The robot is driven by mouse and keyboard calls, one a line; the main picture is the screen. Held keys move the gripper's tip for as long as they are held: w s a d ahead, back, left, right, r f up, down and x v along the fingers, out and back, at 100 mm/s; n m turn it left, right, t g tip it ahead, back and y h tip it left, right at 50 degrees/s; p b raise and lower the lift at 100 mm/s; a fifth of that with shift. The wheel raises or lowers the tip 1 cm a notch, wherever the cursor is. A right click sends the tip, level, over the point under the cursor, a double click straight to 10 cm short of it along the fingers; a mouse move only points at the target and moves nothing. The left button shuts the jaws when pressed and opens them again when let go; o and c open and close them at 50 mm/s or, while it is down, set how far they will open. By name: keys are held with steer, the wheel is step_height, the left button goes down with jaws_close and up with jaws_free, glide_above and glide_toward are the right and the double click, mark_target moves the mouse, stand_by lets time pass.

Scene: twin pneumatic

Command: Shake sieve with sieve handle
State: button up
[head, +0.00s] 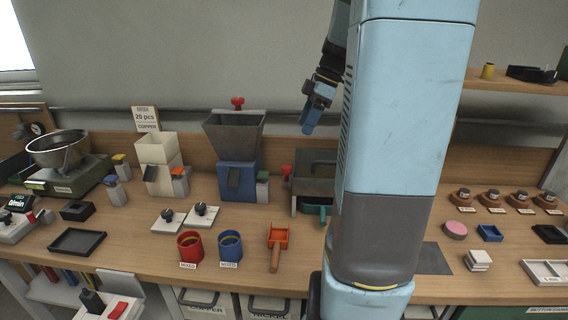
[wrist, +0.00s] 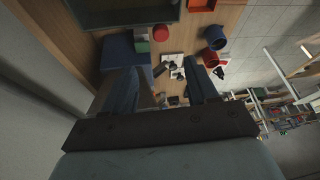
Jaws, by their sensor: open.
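The sieve (head: 318,162) looks like a dark grey open box on the bench, partly hidden behind my column. A red knob (head: 287,170) at its left side appears to be the sieve handle. In the wrist view the grey box (wrist: 120,14) is at the top edge, cut off, with the red knob (wrist: 160,33) just below it. My gripper (head: 308,130) hangs in the air above and behind the sieve, near the wall. In the wrist view its two blue fingers (wrist: 162,85) are spread apart with nothing held between them.
A blue machine with a grey hopper (head: 235,135) stands left of the sieve. A green tray (head: 316,216) sits below the sieve's front. The air around my gripper looks clear.

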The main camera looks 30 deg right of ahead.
mark_target(287, 166)
steer(key=x, duration=1.3)
steer(key=shift+f, duration=0.25)
steer(key=shift+c, duration=0.3)
jaws_close()
